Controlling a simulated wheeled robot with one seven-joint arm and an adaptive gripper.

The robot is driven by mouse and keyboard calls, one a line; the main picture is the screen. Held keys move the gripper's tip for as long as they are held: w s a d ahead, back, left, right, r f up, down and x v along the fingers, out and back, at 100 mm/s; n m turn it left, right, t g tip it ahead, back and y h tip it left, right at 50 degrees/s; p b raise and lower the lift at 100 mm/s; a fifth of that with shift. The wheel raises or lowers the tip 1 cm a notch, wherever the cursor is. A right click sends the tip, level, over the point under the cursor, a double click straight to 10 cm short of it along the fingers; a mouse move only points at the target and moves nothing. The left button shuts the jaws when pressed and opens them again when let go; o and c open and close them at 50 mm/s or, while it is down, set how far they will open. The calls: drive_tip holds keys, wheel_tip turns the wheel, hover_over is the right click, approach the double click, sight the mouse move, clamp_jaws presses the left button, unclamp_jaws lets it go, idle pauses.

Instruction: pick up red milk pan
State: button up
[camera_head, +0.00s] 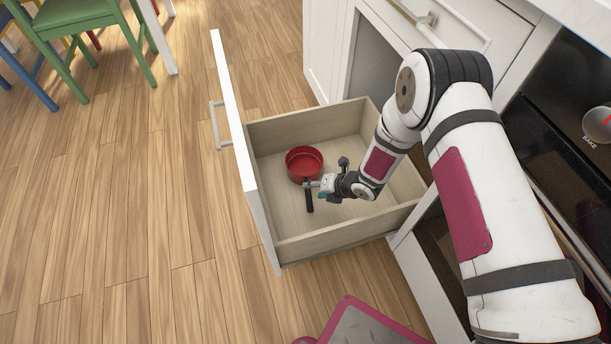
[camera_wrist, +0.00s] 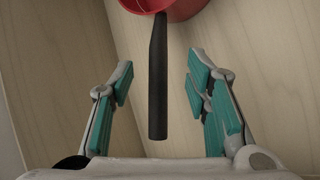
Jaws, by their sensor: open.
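The red milk pan (camera_head: 304,160) lies in the open drawer, with its black handle (camera_head: 309,198) pointing toward the near side. My gripper (camera_head: 322,190) is inside the drawer beside the handle. In the wrist view, the pan's red bowl (camera_wrist: 178,9) is cut off by the top edge. Its black handle (camera_wrist: 158,85) runs down between the two teal-padded fingers of my gripper (camera_wrist: 158,85). The fingers are apart, with a visible gap on each side of the handle. The exact height of the fingers over the handle is hard to tell.
The wooden drawer (camera_head: 345,236) is pulled out of the white cabinet, its walls close around my gripper. Its white front panel (camera_head: 236,135) with a handle stands at the left. An oven (camera_head: 560,140) is at the right. A green chair (camera_head: 92,40) stands far off at the upper left.

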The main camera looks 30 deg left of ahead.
drive_tip(key=shift+b+x, duration=1.6)
drive_tip(key=shift+x, duration=1.15)
drive_tip(key=shift+a+r, duration=0.1)
drive_tip(key=shift+r, duration=0.05)
clamp_jaws()
